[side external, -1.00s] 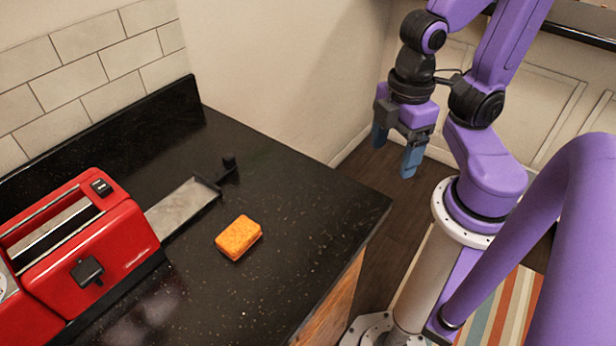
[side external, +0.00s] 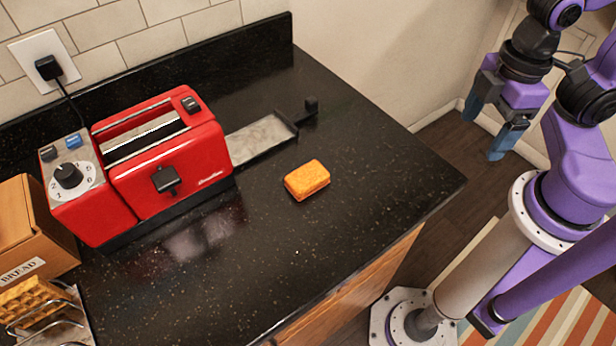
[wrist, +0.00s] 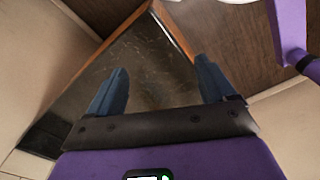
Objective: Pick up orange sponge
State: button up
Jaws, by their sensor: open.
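The orange sponge (side external: 307,180) lies flat on the black countertop (side external: 350,240), right of the red toaster, in the side view. My gripper (side external: 484,128) is off to the right of the counter, beyond its edge and well apart from the sponge. Its two blue fingers are spread with nothing between them. The wrist view also shows my open gripper (wrist: 160,88) with the counter's dark corner (wrist: 150,65) between the fingers. The sponge does not show in the wrist view.
A red toaster (side external: 170,165) stands left of the sponge, with a metal tray (side external: 262,136) behind the sponge. A bread box (side external: 30,225) and a toast rack (side external: 45,310) are at the far left. The counter right and front of the sponge is clear.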

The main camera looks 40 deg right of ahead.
jog(key=w+a+r+m, duration=0.3)
jog(key=w+a+m, duration=0.8)
jog(key=m, duration=2)
send_over(310, 173)
jog(key=f, duration=1)
jog(key=shift+s, duration=0.35)
jog(key=shift+w+d+f, duration=0.1)
jog(key=shift+w+f, duration=0.05)
jog(key=shift+f, duration=1.25)
jog(key=shift+w+f, duration=0.15)
jog(key=shift+f, duration=1.25)
jog(key=c, duration=1.2)
jog(key=shift+r, duration=0.1)
